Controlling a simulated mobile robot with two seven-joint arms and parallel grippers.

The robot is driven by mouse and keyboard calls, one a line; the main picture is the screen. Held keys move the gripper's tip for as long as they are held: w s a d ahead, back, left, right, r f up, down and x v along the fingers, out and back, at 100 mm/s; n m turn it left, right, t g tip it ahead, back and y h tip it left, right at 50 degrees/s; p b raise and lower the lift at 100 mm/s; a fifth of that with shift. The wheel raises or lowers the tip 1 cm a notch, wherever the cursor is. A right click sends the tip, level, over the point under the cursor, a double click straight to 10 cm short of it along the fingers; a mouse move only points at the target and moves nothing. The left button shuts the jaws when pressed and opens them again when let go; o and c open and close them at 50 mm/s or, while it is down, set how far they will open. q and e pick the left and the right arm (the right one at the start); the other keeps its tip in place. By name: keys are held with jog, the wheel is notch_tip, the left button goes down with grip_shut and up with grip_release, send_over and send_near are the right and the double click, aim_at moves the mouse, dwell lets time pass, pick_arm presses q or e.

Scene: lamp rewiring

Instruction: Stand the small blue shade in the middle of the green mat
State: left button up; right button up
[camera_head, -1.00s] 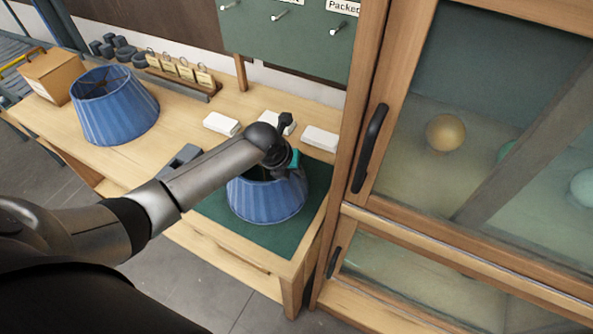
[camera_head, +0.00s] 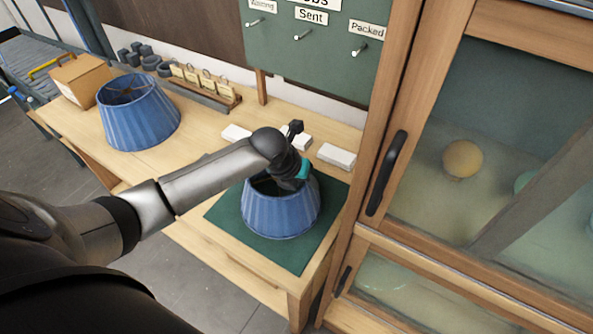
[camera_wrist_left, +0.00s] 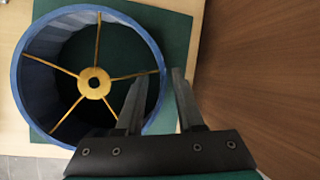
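The small blue shade (camera_head: 281,212) stands upright on the green mat (camera_head: 298,262), close to its middle, wide end down. In the left wrist view the shade (camera_wrist_left: 31,88) shows from above with its brass spokes and hub. My left gripper (camera_head: 300,180) is at the shade's top rim. In the left wrist view its fingers (camera_wrist_left: 160,76) are apart, one inside the rim and one outside, with a gap around the rim. A larger blue shade (camera_head: 140,122) stands on the table to the left. My right gripper is not in view.
White boxes (camera_head: 337,156) lie behind the mat. A cardboard box (camera_head: 82,80) and a tag rack (camera_head: 205,88) stand at the back left. A glass-fronted cabinet with a dark handle (camera_head: 387,172) rises close on the right.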

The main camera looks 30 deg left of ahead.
pick_arm(q)
jog(key=v, duration=0.7)
jog(key=shift+s+r+p, duration=0.2)
jog(key=shift+p, duration=0.15)
